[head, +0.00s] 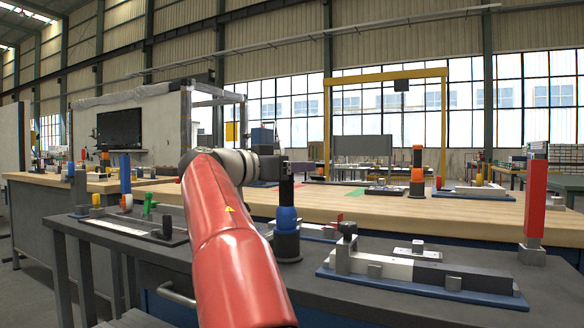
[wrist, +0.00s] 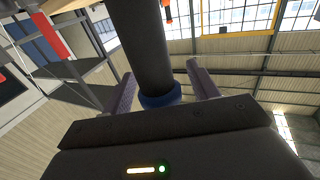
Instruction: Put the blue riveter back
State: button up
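A dark upright tool with a blue lower body, which I take for the blue riveter (head: 287,214), stands upright in a dark round holder (head: 287,246) on the near grey table. My gripper (head: 280,168) is at its dark upper part. In the wrist view, the dark shaft of the riveter (wrist: 150,50) and its blue ring (wrist: 161,98) show between the two fingers of my gripper (wrist: 162,88). The fingers are apart, with a gap visible on each side, so it looks open around the shaft. Whether either finger touches it is hard to tell.
On the near grey table (head: 390,300), a blue tray (head: 420,287) with a grey bar lies to the right, beside an upright red block (head: 535,205). A dark tray (head: 130,232) with a green part lies left. A wooden workbench (head: 400,207) stands behind.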

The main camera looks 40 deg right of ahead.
jog(key=shift+r+p, duration=0.65)
jog(key=shift+p, duration=0.05)
jog(key=a+b, duration=0.1)
jog(key=a, duration=1.1)
jog(key=shift+f, duration=0.2)
jog(key=s+a+f+n+t+y+p, duration=0.1)
jog(key=s+a+f+n+t+y, duration=0.2)
jog(key=f+n, duration=0.45)
jog(key=s+a+f+n+t+y+p, duration=0.1)
jog(key=s+f+n+t+y, duration=0.2)
jog(key=f+y, duration=0.5)
jog(key=s+a+f+n+y, duration=0.2)
jog(key=s+a+f, duration=0.2)
jog(key=f, duration=0.3)
jog(key=s+a+f+n+y+p, duration=0.1)
jog(key=s+a+f+n+y, duration=0.1)
jog(key=s+a+f, duration=0.3)
jog(key=s+a+f+n+y, duration=0.3)
jog(key=s+a+f, duration=0.2)
jog(key=f, duration=0.6)
jog(key=shift+s+a+p, duration=0.15)
jog(key=shift+a+p, duration=0.2)
